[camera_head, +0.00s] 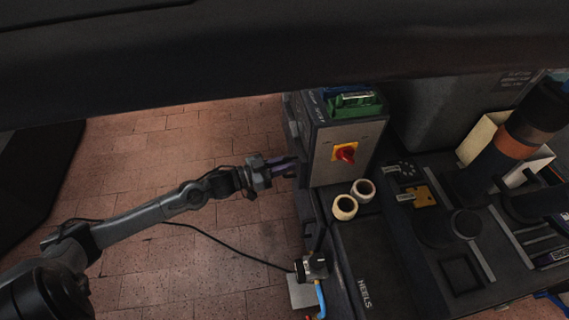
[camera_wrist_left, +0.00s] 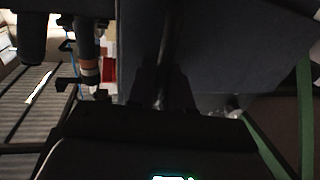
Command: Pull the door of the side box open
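The side box (camera_head: 325,150) is a grey box with a light front face, and it stands at the left end of the machine. A red rotary switch (camera_head: 345,153) on a yellow plate is on that face. My left gripper (camera_head: 290,165) is at the box's left side, its fingertips close to or touching it. In the left wrist view, a large grey panel (camera_wrist_left: 225,50) fills the middle and right. My dark fingers (camera_wrist_left: 162,95) are in front of it, with a thin upright bar (camera_wrist_left: 164,40) in line between them. Shadow hides whether they grip it. My right gripper is out of view.
A green bin (camera_head: 355,106) with things in it sits on top of the box. Two cream rolls (camera_head: 354,199) stand by its foot. A fitting with a blue hose (camera_head: 312,266) is nearer. Brick floor (camera_head: 190,150) left of the machine is open, with a black cable across it.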

